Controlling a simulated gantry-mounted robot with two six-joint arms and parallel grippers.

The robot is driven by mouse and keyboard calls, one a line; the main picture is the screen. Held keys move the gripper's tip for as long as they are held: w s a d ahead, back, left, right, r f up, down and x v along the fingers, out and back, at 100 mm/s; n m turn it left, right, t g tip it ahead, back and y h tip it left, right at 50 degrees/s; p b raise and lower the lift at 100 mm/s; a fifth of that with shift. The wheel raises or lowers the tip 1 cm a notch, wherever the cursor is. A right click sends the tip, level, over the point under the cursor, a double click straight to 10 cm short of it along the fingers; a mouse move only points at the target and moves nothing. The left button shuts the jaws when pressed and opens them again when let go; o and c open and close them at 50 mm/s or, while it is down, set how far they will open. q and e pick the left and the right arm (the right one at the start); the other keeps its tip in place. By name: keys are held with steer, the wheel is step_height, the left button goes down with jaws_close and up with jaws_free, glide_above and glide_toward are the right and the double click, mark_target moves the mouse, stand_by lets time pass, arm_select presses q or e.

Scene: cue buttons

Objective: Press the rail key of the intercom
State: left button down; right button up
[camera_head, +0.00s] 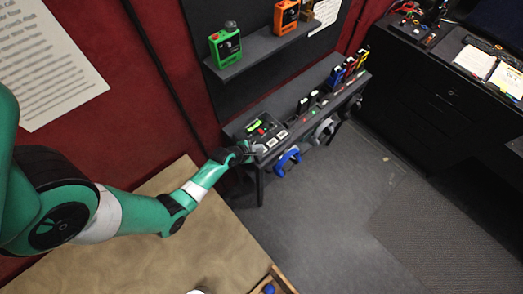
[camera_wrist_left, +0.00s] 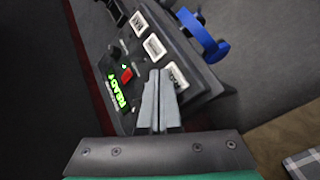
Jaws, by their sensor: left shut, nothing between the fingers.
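The intercom (camera_head: 247,127) is a dark console at the near end of the narrow black shelf. In the left wrist view, the intercom (camera_wrist_left: 193,91) shows a green lit display reading READY (camera_wrist_left: 120,92), a red button (camera_wrist_left: 127,75), and a row of three white labelled keys: one far (camera_wrist_left: 139,21), one middle (camera_wrist_left: 154,46), one near (camera_wrist_left: 177,75). Their labels are too small to read surely, so I cannot tell which is the rail key. My left gripper (camera_wrist_left: 159,73) is shut and empty, its tips over the console beside the near key; contact is unclear. My right gripper is out of view.
A blue hook-like object (camera_wrist_left: 205,38) hangs at the shelf's front edge. Several handheld devices stand farther along the shelf. A green device (camera_head: 225,47) and an orange one (camera_head: 286,16) sit on a higher ledge. The grey floor (camera_head: 330,215) to the right is open.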

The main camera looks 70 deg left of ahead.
arm_select(q)
steer(key=shift+f, duration=0.4)
steer(key=shift+f+b, duration=0.4)
steer(key=shift+b, duration=0.15)
steer(key=shift+r, duration=0.1)
stand_by(0.5)
steer(key=shift+r+p, duration=0.7)
steer(key=shift+p, duration=0.2)
step_height(320, 180, up, 5)
steer(key=p, duration=0.5)
steer(key=shift+r, duration=0.1)
stand_by(0.4)
